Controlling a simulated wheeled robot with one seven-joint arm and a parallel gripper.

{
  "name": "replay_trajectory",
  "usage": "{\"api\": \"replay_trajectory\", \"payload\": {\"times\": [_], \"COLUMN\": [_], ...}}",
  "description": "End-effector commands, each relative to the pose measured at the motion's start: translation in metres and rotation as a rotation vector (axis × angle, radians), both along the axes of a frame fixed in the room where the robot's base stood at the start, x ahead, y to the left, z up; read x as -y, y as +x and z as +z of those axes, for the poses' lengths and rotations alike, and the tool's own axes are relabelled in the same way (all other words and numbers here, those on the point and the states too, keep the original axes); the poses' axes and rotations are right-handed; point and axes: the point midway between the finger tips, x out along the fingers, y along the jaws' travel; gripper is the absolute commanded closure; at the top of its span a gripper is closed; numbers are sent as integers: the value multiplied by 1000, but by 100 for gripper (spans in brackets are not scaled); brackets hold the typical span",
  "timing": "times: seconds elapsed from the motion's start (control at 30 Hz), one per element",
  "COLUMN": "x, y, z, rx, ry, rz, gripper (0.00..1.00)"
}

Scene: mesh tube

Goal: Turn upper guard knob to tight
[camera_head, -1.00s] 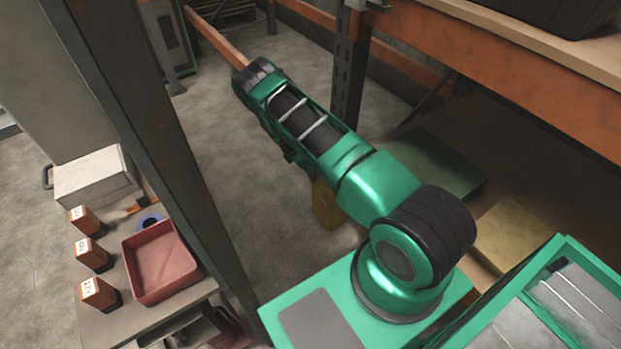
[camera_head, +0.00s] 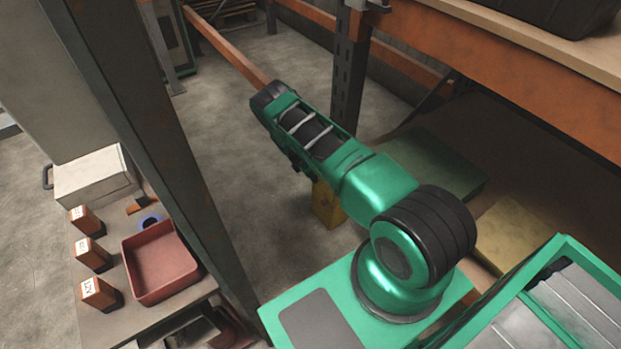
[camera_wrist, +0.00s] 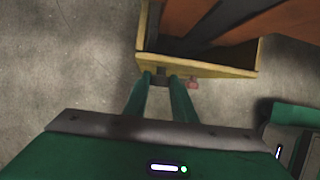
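A yellow guard (camera_wrist: 205,64) is in the wrist view, open toward the top, with orange and dark beams inside it. My gripper (camera_wrist: 162,76) has two green fingers that stand apart at the guard's near edge. A small dark part (camera_wrist: 161,71) sits between the fingertips on the yellow edge; I cannot tell whether the fingers touch it. A small reddish knob (camera_wrist: 193,84) lies just right of the right fingertip, outside the fingers. In the head view part of a yellow piece (camera_head: 326,206) shows below my green arm. My fingertips are hidden there.
An orange rack shelf (camera_head: 520,90) and a dark post (camera_head: 347,75) stand behind and right of my arm. At left is a bench with a red tray (camera_head: 160,262), orange boxes (camera_head: 97,293) and a white case (camera_head: 93,180). A dark upright (camera_head: 160,130) crosses the left side.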

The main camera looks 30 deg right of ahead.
Motion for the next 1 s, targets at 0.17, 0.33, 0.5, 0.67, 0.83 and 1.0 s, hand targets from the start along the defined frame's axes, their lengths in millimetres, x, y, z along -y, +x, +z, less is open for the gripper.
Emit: {"api": "replay_trajectory", "payload": {"times": [0.17,0.33,0.5,0.67,0.83,1.0], "x": [0,-1,-1,-1,-1,-1], "y": [1,1,0,-3,-7,-10], "z": [0,1,2,1,1,-1], "rx": [3,20,74,167,297,439], "ry": [0,1,2,6,11,15], "rz": [1,1,2,2,2,3], "gripper": [98,98,98,98,98,98]}}
